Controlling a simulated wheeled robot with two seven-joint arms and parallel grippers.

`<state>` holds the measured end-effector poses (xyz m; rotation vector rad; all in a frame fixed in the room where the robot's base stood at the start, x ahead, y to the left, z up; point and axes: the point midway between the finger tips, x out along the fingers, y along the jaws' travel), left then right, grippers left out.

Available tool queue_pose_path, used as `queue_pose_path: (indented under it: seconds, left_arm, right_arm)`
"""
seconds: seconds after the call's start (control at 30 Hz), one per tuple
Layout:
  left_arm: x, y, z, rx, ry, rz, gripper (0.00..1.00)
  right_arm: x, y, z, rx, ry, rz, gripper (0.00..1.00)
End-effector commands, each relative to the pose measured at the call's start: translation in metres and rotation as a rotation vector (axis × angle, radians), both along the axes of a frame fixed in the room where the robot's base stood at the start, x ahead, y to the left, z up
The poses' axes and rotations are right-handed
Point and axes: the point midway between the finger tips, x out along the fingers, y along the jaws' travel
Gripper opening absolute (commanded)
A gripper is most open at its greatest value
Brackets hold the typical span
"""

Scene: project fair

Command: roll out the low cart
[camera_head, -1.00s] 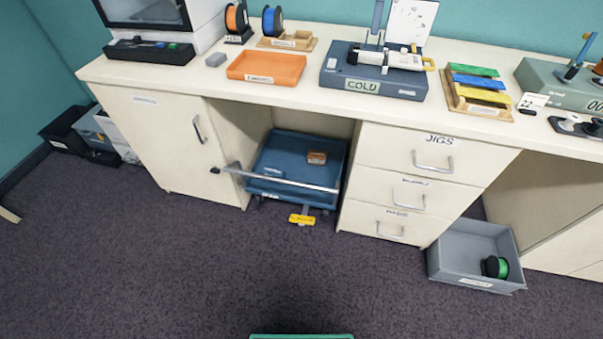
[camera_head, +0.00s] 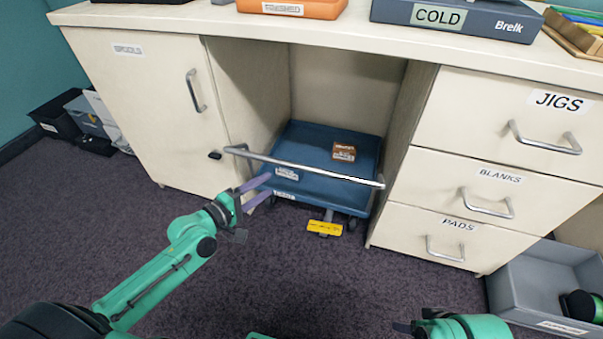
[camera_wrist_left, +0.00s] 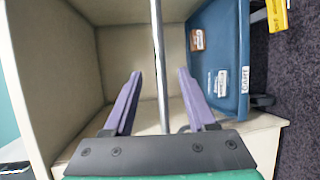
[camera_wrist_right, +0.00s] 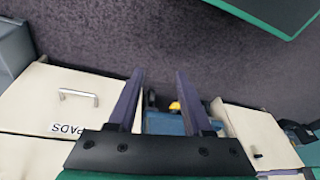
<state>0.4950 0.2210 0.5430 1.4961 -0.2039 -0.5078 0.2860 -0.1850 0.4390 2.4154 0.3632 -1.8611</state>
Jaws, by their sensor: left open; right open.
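The low cart (camera_head: 300,153) is a blue tray on casters, standing in the bay under the bench, with a small brown box (camera_head: 350,143) in it. A silver bar (camera_head: 305,168) runs across the bay opening in front of the cart. A yellow tag (camera_head: 324,228) sits low at the cart's front. My left gripper (camera_head: 258,190) is open near the left part of the bar, at the cart's front left. In the left wrist view the bar (camera_wrist_left: 158,60) passes between its open fingers, with no grip on it. My right gripper (camera_wrist_right: 158,85) is open and empty, away from the cart.
A cupboard door (camera_head: 150,110) is left of the bay, and drawers labelled JIGS, BLANKS and PADS (camera_head: 490,180) are right of it. A grey bin (camera_head: 540,285) stands on the floor at right. The carpet in front of the bay is clear.

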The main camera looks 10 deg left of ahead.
Motion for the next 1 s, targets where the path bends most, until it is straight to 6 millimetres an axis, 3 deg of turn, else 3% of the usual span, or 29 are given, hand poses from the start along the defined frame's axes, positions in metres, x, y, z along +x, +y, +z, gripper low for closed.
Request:
queue_pose_path:
  seconds: [0.23,0.5,0.63,0.9,0.93,1.0]
  left_arm:
    - [0.049,-0.024,-0.008,-0.002,-0.005,0.001,0.57]
    - [0.107,-0.053,-0.022,0.003,-0.003,0.001,0.57]
    - [0.12,-0.06,-0.024,0.005,-0.001,0.0,0.57]
    - [0.123,-0.061,-0.024,0.007,0.0,0.0,0.57]
    - [0.123,-0.061,-0.023,0.007,0.0,0.0,0.49]
    - [0.122,-0.061,-0.023,0.007,-0.001,0.001,0.23]
  right_arm:
    - [0.014,0.019,-0.017,0.052,-0.088,0.02,0.5]
    - [0.036,0.059,-0.046,0.18,-0.284,0.039,0.5]
    - [0.041,0.07,-0.05,0.222,-0.343,0.037,0.5]
    - [0.043,0.073,-0.049,0.233,-0.359,0.037,0.5]
    - [0.043,0.073,-0.049,0.233,-0.359,0.037,0.5]
    - [0.043,0.073,-0.049,0.232,-0.359,0.036,0.5]
